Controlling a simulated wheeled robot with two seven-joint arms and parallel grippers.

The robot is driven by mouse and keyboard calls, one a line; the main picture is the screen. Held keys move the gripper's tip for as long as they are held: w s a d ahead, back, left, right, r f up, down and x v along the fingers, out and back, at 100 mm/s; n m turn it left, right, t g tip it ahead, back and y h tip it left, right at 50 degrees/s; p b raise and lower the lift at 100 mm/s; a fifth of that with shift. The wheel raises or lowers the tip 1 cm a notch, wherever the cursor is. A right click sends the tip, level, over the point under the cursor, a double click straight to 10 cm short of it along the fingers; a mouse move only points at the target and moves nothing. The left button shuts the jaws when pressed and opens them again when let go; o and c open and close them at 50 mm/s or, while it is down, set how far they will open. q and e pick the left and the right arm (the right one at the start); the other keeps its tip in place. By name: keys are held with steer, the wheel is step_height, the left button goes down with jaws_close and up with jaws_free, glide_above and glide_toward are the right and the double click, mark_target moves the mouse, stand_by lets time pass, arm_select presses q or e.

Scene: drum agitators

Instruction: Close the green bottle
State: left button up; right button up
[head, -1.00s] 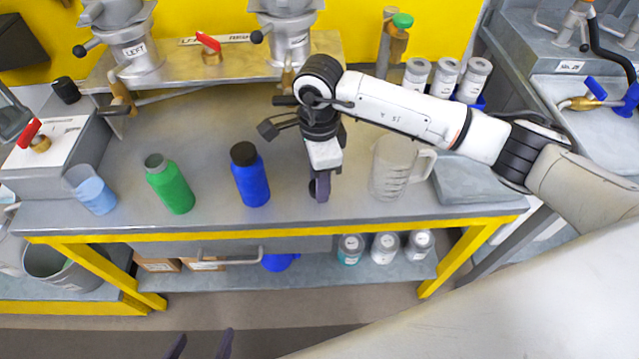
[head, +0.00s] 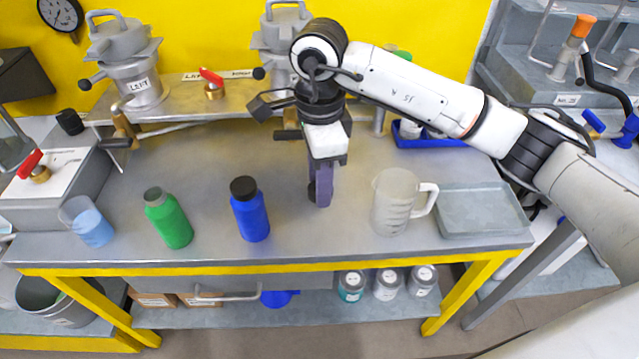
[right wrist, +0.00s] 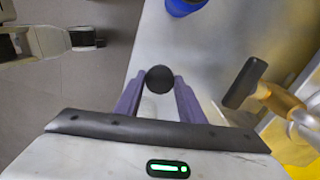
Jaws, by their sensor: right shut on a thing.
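The green bottle (head: 168,218) stands upright on the steel table, left of the blue bottle. Its neck shows a grey, open-looking top with no black cap. My right gripper (head: 320,192) is over the table between the blue bottle and the clear jug. In the right wrist view, my right gripper (right wrist: 159,85) is shut on a round black cap (right wrist: 159,78) at its fingertips. In the head view the cap is mostly hidden behind the fingers. My left gripper is not in view.
The blue bottle (head: 250,209) with a black lid stands between the green bottle and my right gripper. A beaker of blue liquid (head: 92,222) is at left, a clear jug (head: 396,200) and grey tray (head: 480,210) at right. Valves and a brass-handled pipe (head: 122,125) stand behind.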

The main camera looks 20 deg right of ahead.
steer(key=shift+s+d+r+n, duration=0.15)
steer(key=shift+s+d+n, duration=0.2)
steer(key=shift+n, duration=0.55)
steer(key=s+d+r+n, duration=0.2)
steer(key=s+d+n, duration=0.3)
steer(key=s+n, duration=0.5)
steer(key=shift+d+r+n, duration=0.15)
steer(key=shift+n, duration=3.55)
